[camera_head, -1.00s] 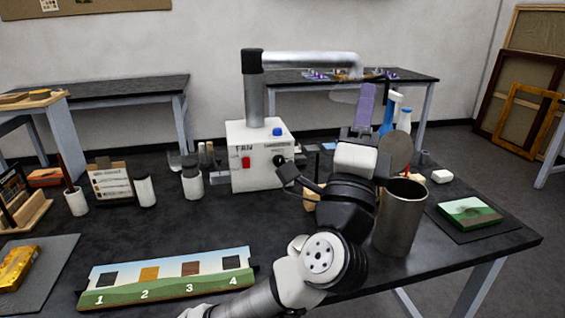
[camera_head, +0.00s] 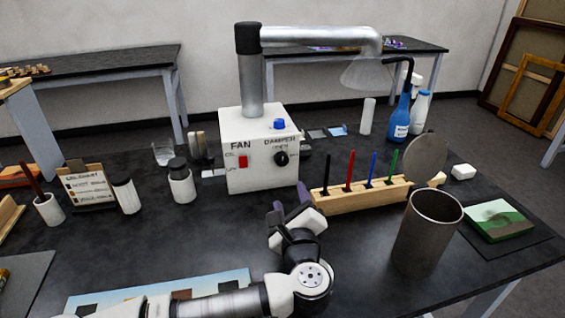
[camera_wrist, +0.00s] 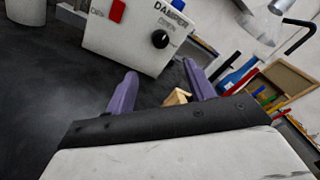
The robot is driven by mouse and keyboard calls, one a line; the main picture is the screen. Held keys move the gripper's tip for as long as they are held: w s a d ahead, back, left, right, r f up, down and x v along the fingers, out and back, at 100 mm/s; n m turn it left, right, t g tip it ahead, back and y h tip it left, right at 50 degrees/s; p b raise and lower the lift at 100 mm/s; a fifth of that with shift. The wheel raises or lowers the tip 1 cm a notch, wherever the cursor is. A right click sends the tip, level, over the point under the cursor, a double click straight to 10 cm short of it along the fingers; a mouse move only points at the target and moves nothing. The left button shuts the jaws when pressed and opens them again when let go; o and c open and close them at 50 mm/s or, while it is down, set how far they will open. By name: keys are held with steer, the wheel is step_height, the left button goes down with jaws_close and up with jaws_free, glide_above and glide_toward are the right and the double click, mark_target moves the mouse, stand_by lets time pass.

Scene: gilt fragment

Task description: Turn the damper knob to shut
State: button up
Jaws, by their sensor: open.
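The damper knob (camera_head: 281,158) is a round black knob on the front of a white control box (camera_head: 262,178), under the "DAMPER" label. It also shows in the wrist view (camera_wrist: 160,39), where it has a small light mark. The box also bears a red FAN switch (camera_head: 243,161) and a blue knob (camera_head: 279,124) on top. My gripper (camera_head: 289,212) is open and empty, low in front of the box and apart from the knob. In the wrist view its two purple fingers (camera_wrist: 160,88) stand apart, pointing toward the box, with the knob beyond them.
A wooden rack (camera_head: 365,192) with several coloured sticks stands right of the box. A metal cylinder (camera_head: 427,235) stands at the right front. White jars (camera_head: 181,182) stand left. A silver duct (camera_head: 320,36) rises from the box. Black tabletop is clear between my gripper and the box.

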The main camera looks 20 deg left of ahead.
mark_target(282, 162)
steer(key=shift+w+a+f+b, duration=0.2)
steer(key=shift+w+b, duration=0.1)
steer(key=shift+b, duration=0.15)
steer(key=x, duration=0.4)
steer(key=p+x, duration=0.1)
steer(key=x, duration=0.3)
steer(key=p+x, duration=0.1)
steer(key=x, duration=0.3)
steer(key=shift+w+r, duration=0.25)
steer(key=c, duration=1)
steer(key=shift+o, duration=0.2)
